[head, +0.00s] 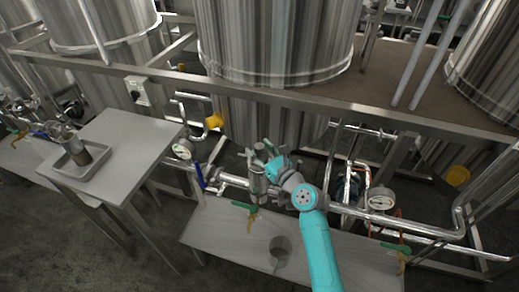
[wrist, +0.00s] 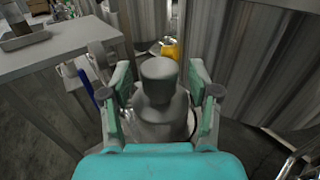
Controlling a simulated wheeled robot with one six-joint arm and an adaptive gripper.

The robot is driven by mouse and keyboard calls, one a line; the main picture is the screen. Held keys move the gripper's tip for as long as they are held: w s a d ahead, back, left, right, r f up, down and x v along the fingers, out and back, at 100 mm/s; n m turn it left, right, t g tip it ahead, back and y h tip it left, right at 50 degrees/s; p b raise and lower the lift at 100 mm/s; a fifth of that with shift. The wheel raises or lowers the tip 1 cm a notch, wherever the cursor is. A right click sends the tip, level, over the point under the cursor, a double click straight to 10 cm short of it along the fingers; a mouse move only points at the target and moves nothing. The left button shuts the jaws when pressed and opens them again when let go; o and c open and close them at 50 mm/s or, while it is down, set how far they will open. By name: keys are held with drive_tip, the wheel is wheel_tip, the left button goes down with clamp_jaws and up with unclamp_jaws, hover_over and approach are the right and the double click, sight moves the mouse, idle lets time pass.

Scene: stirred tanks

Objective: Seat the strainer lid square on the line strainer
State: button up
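The line strainer (head: 258,182) is an upright metal body on the horizontal pipe in the middle of the head view. My gripper (head: 265,155) is at its top and partly hides it. In the wrist view a grey lid with a round knob (wrist: 158,72) stands over a wider grey body (wrist: 160,118). My gripper (wrist: 160,95) is open there, one finger on each side of the knob with gaps between. I cannot tell whether the lid sits square, as its seam is hidden.
A blue valve handle (head: 200,176) is left of the strainer. A bench (head: 225,232) in front holds a grey cup (head: 280,248) and green-handled items. A side table (head: 125,135) holds a tray (head: 62,172) with a metal container. Tanks and a frame rail stand behind.

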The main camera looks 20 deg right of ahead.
drive_tip(key=shift+s+f, duration=0.1)
drive_tip(key=shift+s+d, duration=0.15)
drive_tip(key=shift+s, duration=0.15)
drive_tip(key=v, duration=1.1)
drive_tip(key=shift+s, duration=0.15)
